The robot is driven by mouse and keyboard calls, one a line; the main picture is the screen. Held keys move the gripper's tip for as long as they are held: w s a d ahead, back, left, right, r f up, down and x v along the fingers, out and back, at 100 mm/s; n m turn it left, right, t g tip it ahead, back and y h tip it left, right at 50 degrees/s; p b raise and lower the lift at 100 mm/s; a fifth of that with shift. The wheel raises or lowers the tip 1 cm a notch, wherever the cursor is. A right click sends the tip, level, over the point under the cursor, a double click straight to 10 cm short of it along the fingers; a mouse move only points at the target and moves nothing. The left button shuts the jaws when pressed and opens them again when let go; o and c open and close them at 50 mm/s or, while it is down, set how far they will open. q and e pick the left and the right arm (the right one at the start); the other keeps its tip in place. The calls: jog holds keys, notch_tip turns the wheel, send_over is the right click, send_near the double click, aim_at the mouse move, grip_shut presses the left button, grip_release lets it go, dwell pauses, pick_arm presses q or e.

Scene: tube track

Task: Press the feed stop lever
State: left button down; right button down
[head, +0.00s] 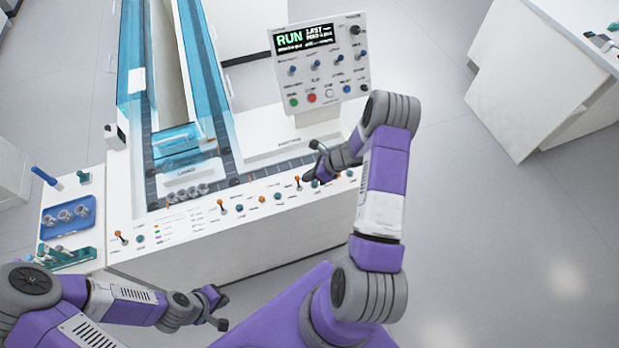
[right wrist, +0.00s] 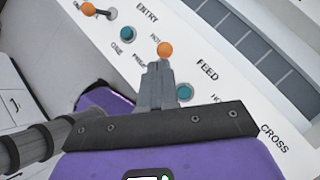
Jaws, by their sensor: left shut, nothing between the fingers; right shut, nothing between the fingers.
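An orange-knobbed lever (right wrist: 165,49) stands beside the FEED label in the right wrist view, just past the tips of my right gripper (right wrist: 156,68). I cannot tell whether they touch. The gripper is shut and empty. Its fingers hide the lever's lower part. In the head view my right gripper (head: 314,174) is low over the right part of the console's sloped panel (head: 180,228), among small levers and buttons. My left gripper (head: 219,308) is shut and empty, in front of the console and away from the panel.
Teal buttons (right wrist: 128,32) and (right wrist: 184,93) flank the lever, and another orange-knobbed lever (right wrist: 88,9) stands near ENTRY. A display board (head: 320,65) reading RUN rises behind the panel. A blue tray (head: 68,216) sits at the left. Open floor lies to the right.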

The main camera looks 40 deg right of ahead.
pick_arm(q)
jog(key=shift+r, duration=0.1)
pick_arm(e)
jog(key=shift+d+r, duration=0.1)
jog(key=shift+r, duration=0.05)
jog(key=shift+s+d+r, duration=0.1)
jog(key=shift+s+d, duration=0.15)
jog(key=shift+s, duration=0.05)
jog(key=shift+s+d+r, duration=0.15)
jog(key=shift+s+d, duration=0.35)
jog(key=shift+s, duration=0.1)
jog(key=shift+s+d+r, duration=0.15)
jog(key=shift+s+d, duration=0.3)
jog(key=shift+s, duration=0.1)
pick_arm(q)
jog(key=shift+s+d+r+p, duration=0.15)
jog(key=shift+s+r+p, duration=0.25)
pick_arm(e)
jog(key=w+v, duration=0.1)
jog(key=v, duration=0.9)
jog(key=shift+r, duration=0.2)
jog(key=shift+w+d, duration=0.1)
